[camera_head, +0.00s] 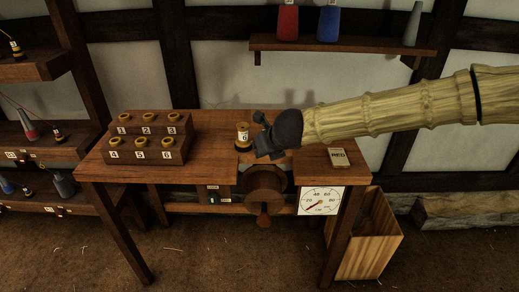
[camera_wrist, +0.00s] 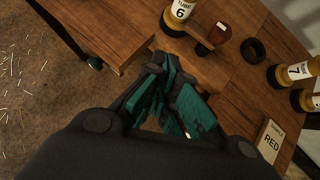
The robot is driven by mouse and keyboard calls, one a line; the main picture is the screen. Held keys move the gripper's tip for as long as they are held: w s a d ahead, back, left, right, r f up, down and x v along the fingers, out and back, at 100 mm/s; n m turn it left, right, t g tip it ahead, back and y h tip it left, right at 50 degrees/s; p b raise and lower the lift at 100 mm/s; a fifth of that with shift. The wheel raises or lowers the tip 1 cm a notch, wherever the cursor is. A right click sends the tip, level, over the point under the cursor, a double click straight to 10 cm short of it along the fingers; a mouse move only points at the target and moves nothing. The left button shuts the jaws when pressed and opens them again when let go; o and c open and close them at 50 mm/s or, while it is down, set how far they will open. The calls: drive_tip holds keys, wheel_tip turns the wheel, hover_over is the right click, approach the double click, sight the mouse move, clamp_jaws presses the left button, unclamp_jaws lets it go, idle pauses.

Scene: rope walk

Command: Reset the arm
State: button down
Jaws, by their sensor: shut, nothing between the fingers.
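My arm (camera_head: 390,108) reaches in from the right over the wooden table (camera_head: 210,175). My gripper (camera_head: 262,138) is above the table top, just right of the bobbin labelled 6 (camera_head: 243,136) in the head view. In the wrist view my gripper (camera_wrist: 168,75) has its teal-padded fingers together and nothing between them. The bobbin labelled 6 (camera_wrist: 180,14) stands upright beyond the fingertips, apart from them. The gripper's dark body hides part of the table.
A numbered holder block (camera_head: 147,140) stands at the table's left. A card reading RED (camera_head: 338,157) lies at the right. A dial (camera_head: 320,201) and wooden bin (camera_head: 369,240) are low right; a wall shelf (camera_head: 340,46) holds cones.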

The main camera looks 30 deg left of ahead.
drive_tip(key=shift+f, duration=0.1)
drive_tip(key=s+d+f+n+g+h, duration=0.15)
drive_tip(key=s+d+f+n, duration=0.4)
drive_tip(key=d+f, duration=0.85)
drive_tip(key=s+d+f+n+h, duration=0.3)
drive_tip(key=s+d+f+n, duration=0.25)
drive_tip(key=d+f, duration=0.85)
drive_tip(key=s+d+f+n+g+h, duration=0.1)
drive_tip(key=s+d+f+n, duration=0.3)
drive_tip(key=s+d, duration=0.4)
drive_tip(key=s+d+f+n+g+h+p, duration=0.1)
drive_tip(key=s+d+f+n, duration=0.3)
drive_tip(key=s+d, duration=0.4)
drive_tip(key=s+d+f+n+g+h, duration=0.1)
drive_tip(key=s+d+f+n, duration=0.3)
drive_tip(key=s+d, duration=0.4)
drive_tip(key=d+n, duration=0.1)
drive_tip(key=d, duration=0.3)
drive_tip(key=shift+s+d+g, duration=0.1)
drive_tip(key=shift+g, duration=0.15)
